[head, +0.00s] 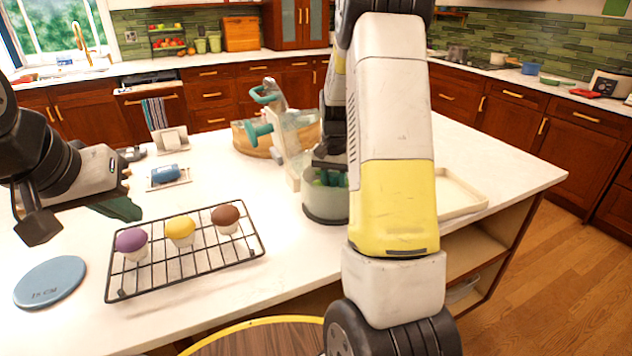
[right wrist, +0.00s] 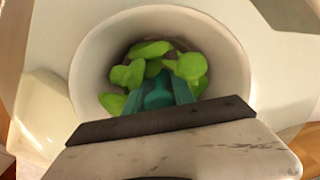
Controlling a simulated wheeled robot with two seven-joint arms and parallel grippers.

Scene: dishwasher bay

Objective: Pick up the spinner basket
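A pale round bowl-shaped container (head: 325,207) stands on the island counter, partly hidden behind my right arm. In the right wrist view its pale rim (right wrist: 82,75) surrounds several bright green leaf pieces (right wrist: 150,50). I cannot tell the spinner basket apart from an outer bowl. My right gripper (right wrist: 158,95) reaches down into it, with teal fingers on either side of a teal piece in the middle; whether they grip it is unclear. My left gripper (head: 120,207) is empty over the counter at left, with one dark green finger clearly showing.
A black wire rack (head: 180,270) holds purple, yellow and brown-topped cupcakes. A blue disc (head: 50,282) lies at the left. A teal-handled device (head: 292,150) stands close behind the container, beside a round wooden piece (head: 240,140). A cream tray (head: 465,200) lies to the right.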

